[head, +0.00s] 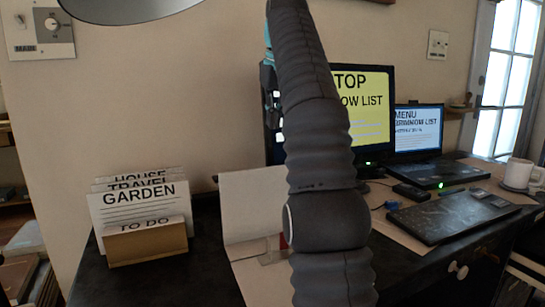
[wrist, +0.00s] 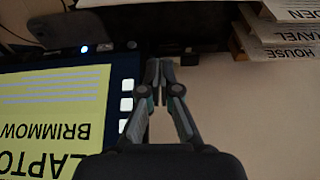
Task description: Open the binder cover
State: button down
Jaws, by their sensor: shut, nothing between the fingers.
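What looks like the binder lies on the dark desk in the head view, partly behind my arm. Its pale cover (head: 250,205) stands raised at the back, and a pale flat part (head: 250,285) lies in front. A small clear and metallic piece sits between them, with a bit of red beside my arm. The binder's right side is hidden. My gripper (wrist: 159,68) is shut and empty in the wrist view, with its fingertips together near the monitor's edge. I cannot make out the binder in the wrist view.
A card holder (head: 145,243) marked TO DO stands left of the binder, with several labelled cards. A yellow-screened monitor (head: 365,105), a laptop (head: 420,135), a black flat device (head: 452,215) and a white mug (head: 518,174) stand to the right. The wall is close behind.

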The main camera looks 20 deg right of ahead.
aim_at(277, 168)
notch_tip(277, 168, down, 9)
jog(key=s, duration=0.1)
jog(key=shift+f, duration=0.15)
dwell(0.9)
jog(key=shift+s+a, duration=0.1)
jog(key=s+t+b, duration=0.1)
jog(key=s+b, duration=0.1)
jog(key=b, duration=0.1)
jog(key=shift+s, duration=0.1)
jog(key=shift+s+r+t+b, duration=0.5)
jog(key=shift+s+t+b, duration=0.1)
jog(key=shift+s+b, duration=0.15)
jog(key=shift+a+r, duration=0.1)
